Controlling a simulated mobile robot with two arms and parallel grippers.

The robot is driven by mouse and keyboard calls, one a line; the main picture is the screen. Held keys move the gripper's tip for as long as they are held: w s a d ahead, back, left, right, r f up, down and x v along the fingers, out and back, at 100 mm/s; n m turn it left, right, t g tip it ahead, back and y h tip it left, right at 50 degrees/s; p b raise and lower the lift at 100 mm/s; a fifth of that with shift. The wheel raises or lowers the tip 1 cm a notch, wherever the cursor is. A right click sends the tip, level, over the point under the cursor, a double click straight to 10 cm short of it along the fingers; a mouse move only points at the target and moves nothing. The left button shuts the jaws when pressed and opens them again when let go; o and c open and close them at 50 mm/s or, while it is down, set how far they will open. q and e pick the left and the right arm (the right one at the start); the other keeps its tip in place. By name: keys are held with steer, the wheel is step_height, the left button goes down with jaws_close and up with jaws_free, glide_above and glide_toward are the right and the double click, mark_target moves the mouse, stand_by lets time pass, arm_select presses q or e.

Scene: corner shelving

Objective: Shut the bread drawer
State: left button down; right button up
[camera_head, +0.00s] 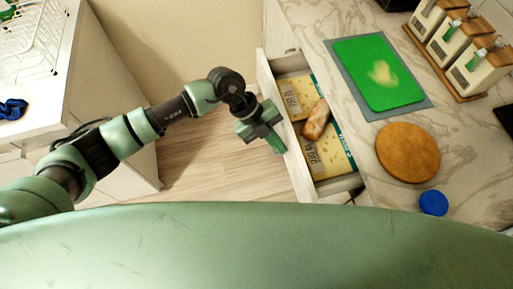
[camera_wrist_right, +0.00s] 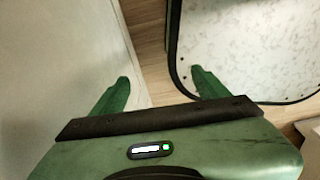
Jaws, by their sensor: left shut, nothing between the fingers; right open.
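The bread drawer (camera_head: 293,168) stands pulled out from the marble-topped counter in the head view. A brown loaf (camera_head: 316,120) and cheese-patterned packs (camera_head: 328,156) lie in it. My left gripper (camera_head: 277,146) is shut and empty, beside the outer face of the drawer front. Whether it touches the front cannot be told. My right gripper (camera_wrist_right: 158,90) shows only in the right wrist view, open with nothing between its fingers. It is away from any visible part of the drawer.
On the counter lie a green cutting board (camera_head: 378,72), a round wooden board (camera_head: 408,152) and a blue lid (camera_head: 433,202). Dispensers (camera_head: 478,66) stand at the back right. A white dish rack (camera_head: 30,40) is at left. Open wooden floor (camera_head: 205,155) lies between the counters.

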arm_select(q)
steer(key=w+d+b, duration=0.1)
steer(key=d, duration=0.2)
steer(key=w+d, duration=0.1)
steer(key=d, duration=0.2)
steer(key=d+b, duration=0.1)
steer(key=d, duration=0.2)
steer(key=shift+w+d+b, duration=0.3)
steer(key=shift+w+d, duration=0.05)
steer(key=shift+w, duration=0.05)
steer(key=shift+w+d, duration=0.2)
steer(key=shift+d, duration=0.45)
steer(key=shift+a, duration=0.1)
